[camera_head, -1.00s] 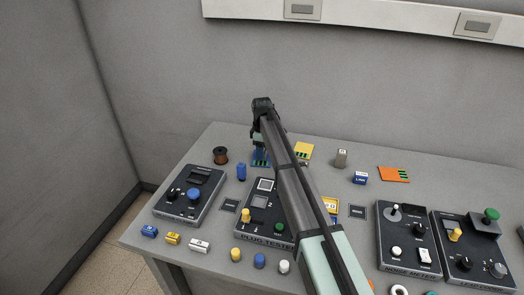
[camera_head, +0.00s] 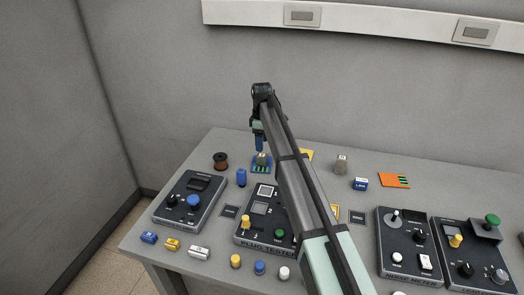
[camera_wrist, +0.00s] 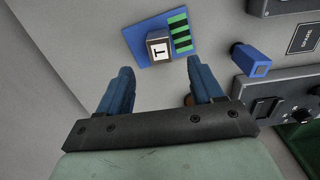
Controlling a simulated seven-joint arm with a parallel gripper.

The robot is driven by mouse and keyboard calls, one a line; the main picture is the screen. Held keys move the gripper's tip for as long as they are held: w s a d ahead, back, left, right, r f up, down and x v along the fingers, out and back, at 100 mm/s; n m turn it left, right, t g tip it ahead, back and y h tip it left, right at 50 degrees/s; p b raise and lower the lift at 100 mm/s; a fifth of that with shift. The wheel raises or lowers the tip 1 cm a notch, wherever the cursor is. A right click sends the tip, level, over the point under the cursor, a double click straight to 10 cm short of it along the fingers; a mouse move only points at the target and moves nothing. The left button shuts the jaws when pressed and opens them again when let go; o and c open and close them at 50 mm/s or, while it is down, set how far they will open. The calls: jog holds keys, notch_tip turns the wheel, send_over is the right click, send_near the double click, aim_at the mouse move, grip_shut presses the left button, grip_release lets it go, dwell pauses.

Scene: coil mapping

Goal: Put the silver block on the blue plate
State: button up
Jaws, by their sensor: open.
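The silver block (camera_head: 262,157), a small grey block, stands on the blue plate (camera_head: 255,168) at the back left of the table. In the wrist view the block (camera_wrist: 159,45) has a white top marked T and sits beside the green and black stripes of the blue plate (camera_wrist: 135,36). My gripper (camera_head: 259,148) is above the block. In the wrist view my gripper (camera_wrist: 159,68) has its two blue fingers spread wide, with nothing between them and the block beyond their tips.
A brown spool (camera_head: 220,161) and a blue block (camera_head: 241,177) stand near the plate. A yellow plate (camera_head: 307,154) is partly hidden behind my arm. A grey cylinder (camera_head: 341,164) and an orange plate (camera_head: 394,180) are farther right. Control boxes fill the front.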

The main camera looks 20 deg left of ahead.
aim_at(262, 155)
notch_tip(262, 155, up, 4)
jog(key=shift+r, duration=0.1)
dwell(0.4)
